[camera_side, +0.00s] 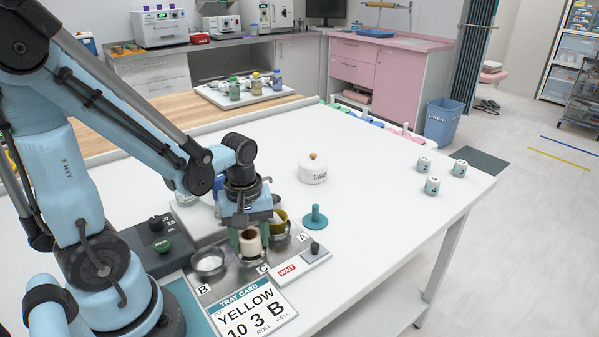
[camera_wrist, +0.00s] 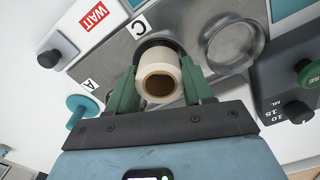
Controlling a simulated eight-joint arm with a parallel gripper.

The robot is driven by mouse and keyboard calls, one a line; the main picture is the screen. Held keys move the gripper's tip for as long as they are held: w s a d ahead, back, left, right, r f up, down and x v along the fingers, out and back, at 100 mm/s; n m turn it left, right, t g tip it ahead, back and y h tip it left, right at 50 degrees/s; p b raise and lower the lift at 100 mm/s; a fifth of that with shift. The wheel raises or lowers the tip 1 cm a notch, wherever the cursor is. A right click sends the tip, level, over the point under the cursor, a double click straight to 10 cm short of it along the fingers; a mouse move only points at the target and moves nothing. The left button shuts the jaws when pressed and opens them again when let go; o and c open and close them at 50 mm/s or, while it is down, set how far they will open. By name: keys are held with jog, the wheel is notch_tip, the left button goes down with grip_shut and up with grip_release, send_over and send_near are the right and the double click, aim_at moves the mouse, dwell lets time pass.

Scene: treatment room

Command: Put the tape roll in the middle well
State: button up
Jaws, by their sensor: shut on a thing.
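My gripper (camera_wrist: 155,88) has its green fingers shut on a cream tape roll (camera_wrist: 158,82), with the roll's open end facing the wrist camera. In the side view the roll (camera_side: 250,241) hangs between the fingers over the metal tray (camera_side: 232,272). The middle well, by label C (camera_side: 263,268), is mostly hidden by the roll; its dark rim (camera_wrist: 158,42) shows just beyond the roll in the wrist view. I cannot tell whether the roll is inside that well or above it. The well by label B (camera_side: 208,264) looks empty; the one by A (camera_side: 280,227) shows yellow inside.
A tray card (camera_side: 243,308) reads YELLOW 10, 3, B. A WAIT box (camera_side: 300,265) with a black knob and a teal peg stand (camera_side: 315,217) are close on the right. A grey knob box (camera_side: 160,243) is left. A white SWAB jar (camera_side: 313,170) stands behind; the right tabletop is mostly clear.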

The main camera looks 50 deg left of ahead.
jog(key=shift+f, duration=0.35)
jog(key=o, duration=0.8)
jog(key=shift+o, duration=0.2)
jog(key=shift+r, duration=0.1)
notch_tip(320, 180, up, 11)
dwell(0.6)
jog(key=w+d+m+t, duration=0.4)
jog(key=m+t, duration=0.3)
jog(key=m, duration=0.6)
jog(key=shift+d+r+m, duration=0.3)
jog(key=shift+d, duration=0.2)
